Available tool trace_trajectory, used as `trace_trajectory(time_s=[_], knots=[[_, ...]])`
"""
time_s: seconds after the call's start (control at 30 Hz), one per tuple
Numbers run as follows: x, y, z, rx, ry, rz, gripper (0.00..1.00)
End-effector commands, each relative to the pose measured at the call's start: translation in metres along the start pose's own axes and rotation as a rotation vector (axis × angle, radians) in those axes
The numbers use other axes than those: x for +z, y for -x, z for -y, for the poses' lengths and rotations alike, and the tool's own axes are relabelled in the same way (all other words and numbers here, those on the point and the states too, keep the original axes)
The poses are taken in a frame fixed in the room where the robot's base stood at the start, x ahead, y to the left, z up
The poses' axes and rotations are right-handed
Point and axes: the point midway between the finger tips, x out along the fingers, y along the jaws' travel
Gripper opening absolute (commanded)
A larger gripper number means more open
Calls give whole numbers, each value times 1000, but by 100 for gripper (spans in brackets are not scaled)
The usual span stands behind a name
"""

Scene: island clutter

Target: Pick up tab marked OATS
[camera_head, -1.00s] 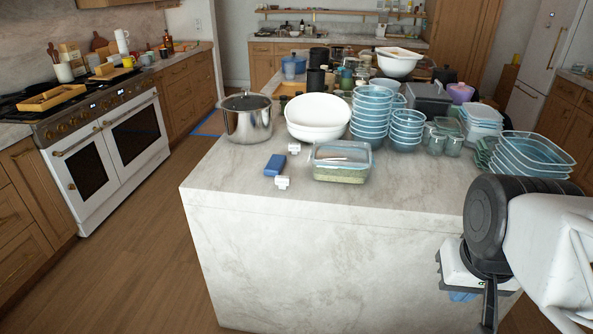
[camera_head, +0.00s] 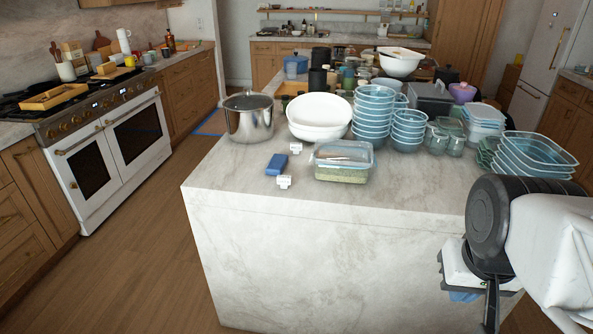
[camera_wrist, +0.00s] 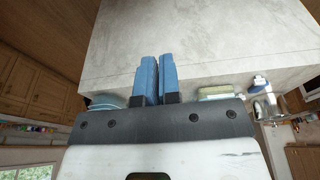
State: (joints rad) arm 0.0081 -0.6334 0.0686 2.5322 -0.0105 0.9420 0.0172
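Two small white tabs stand on the pale stone island (camera_head: 240,178). One tab (camera_head: 295,148) is behind the blue block, and the other tab (camera_head: 284,181) is in front of it near the island's front edge. Any lettering on them is too small to read, so I cannot tell which says OATS. My gripper (camera_wrist: 159,60) shows two blue fingers side by side, close together, with nothing visible between them. In the head view its blue fingers (camera_head: 464,296) are mostly hidden below my arm, beside the island's front face at the right, well away from the tabs.
A blue block (camera_head: 277,164) lies between the tabs. A lidded glass container (camera_head: 342,162) stands just right of them. A steel pot (camera_head: 249,118), white bowls (camera_head: 318,117) and stacked blue bowls (camera_head: 372,112) stand behind. The island's front left is clear.

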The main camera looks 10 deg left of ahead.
Motion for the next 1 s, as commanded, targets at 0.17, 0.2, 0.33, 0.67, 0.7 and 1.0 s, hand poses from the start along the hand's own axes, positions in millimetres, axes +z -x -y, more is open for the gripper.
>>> trace_trajectory(time_s=[0.17,0.2,0.33,0.67,0.7,1.0], knots=[[0,0,0,0,0,0,32],[0,0,0,0,0,0,38],[0,0,0,0,0,0,49],[-4,1,1,-1,-8,2,49],[-6,1,2,-1,-14,2,49],[-51,6,15,-7,-130,23,49]])
